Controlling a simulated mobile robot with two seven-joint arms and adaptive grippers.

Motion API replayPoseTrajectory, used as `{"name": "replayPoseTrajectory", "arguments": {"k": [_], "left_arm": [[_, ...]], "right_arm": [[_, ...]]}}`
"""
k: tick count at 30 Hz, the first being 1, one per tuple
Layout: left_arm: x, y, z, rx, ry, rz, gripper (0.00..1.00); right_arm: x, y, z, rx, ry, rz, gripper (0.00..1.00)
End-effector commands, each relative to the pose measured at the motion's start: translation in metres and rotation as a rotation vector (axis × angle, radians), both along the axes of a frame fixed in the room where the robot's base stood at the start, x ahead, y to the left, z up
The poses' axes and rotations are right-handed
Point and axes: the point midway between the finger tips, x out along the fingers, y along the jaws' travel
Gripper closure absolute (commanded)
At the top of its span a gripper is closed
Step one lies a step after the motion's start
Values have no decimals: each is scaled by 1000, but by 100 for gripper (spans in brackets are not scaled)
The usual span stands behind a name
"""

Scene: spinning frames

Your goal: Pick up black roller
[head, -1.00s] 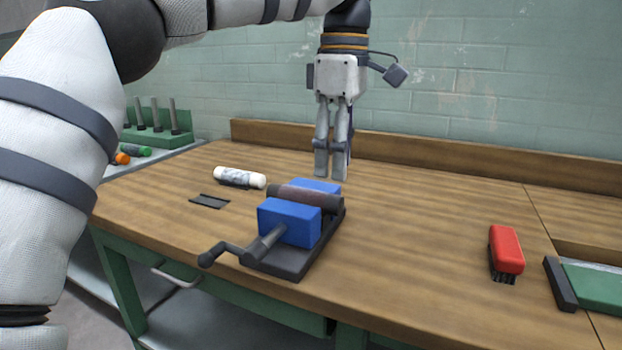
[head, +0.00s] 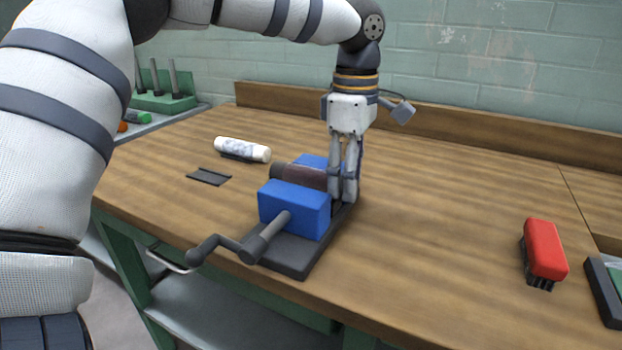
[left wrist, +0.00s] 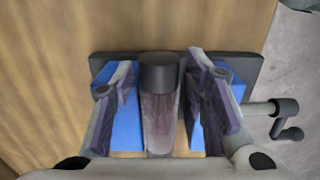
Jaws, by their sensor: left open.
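The black roller (head: 302,176), dark brownish along its body with a black end, lies in a crank frame between two blue blocks (head: 295,208). My left gripper (head: 343,198) points down at the right end of the roller, close to it. In the left wrist view the roller (left wrist: 160,115) lies between the two spread fingers (left wrist: 163,78), with a gap on each side. The gripper is open and holds nothing. In the head view the fingers hide the roller's right end. My right gripper is not in view.
The frame's black base (head: 290,265) carries a crank handle (head: 225,245) reaching toward the front edge. A white roller (head: 242,149) and a flat black piece (head: 209,176) lie to the left. A red brush (head: 545,248) stands at right. The wooden bench between is clear.

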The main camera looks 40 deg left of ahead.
Motion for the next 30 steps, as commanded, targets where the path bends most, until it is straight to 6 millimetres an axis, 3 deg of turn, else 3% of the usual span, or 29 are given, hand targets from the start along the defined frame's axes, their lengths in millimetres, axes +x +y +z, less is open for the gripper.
{"name": "replayPoseTrajectory", "arguments": {"k": [8,13,23,27,30], "left_arm": [[0,0,-8,0,0,0,58],[0,0,-8,0,0,0,96],[1,0,-2,0,-2,0,96],[2,0,21,0,-4,-1,96],[-15,-10,49,1,-10,-5,96]], "right_arm": [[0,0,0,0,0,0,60],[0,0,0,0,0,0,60],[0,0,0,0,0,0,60],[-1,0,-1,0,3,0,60],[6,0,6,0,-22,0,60]]}}
